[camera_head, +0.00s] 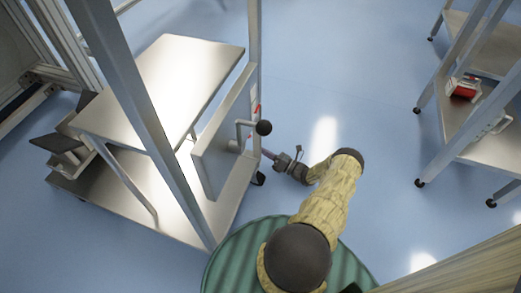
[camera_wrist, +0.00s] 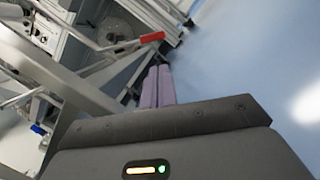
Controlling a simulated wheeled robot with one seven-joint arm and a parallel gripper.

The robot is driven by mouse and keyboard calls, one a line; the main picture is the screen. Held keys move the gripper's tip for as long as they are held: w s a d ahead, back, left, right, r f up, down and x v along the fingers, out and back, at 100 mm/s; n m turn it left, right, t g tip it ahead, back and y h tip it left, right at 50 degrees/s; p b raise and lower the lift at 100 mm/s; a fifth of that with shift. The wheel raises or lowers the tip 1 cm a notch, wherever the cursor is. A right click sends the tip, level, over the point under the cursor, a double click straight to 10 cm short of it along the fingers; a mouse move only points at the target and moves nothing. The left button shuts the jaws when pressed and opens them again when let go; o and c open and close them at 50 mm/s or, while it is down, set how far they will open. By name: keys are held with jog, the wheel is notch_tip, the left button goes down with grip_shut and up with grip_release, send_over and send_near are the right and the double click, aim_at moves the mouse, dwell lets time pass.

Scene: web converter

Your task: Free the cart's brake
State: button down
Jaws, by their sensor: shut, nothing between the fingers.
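The cart (camera_head: 170,190) stands at left in the head view, a metal frame with flat shelves and small wheels. A bent lever with a black ball knob (camera_head: 263,128) sticks out from an upright panel at its right side. Beside it shows a small red part (camera_head: 257,109). In the wrist view a rod with a red grip (camera_wrist: 152,37) lies just beyond the fingertips, with a small gap in the picture. I cannot tell which part is the brake. My gripper (camera_head: 266,154) is beside the panel, below the knob; its pale purple fingers (camera_wrist: 159,68) are together and empty.
A shelf rack (camera_head: 480,150) with a red and white item (camera_head: 465,88) stands at right. The blue floor (camera_head: 340,60) between cart and rack is clear. Cart posts rise close to the left of my arm. Machine framing fills the upper left.

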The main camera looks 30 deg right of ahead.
jog(key=b+x, duration=0.3)
jog(key=x, duration=0.5)
jog(key=shift+w, duration=0.25)
jog(key=shift+r, duration=0.15)
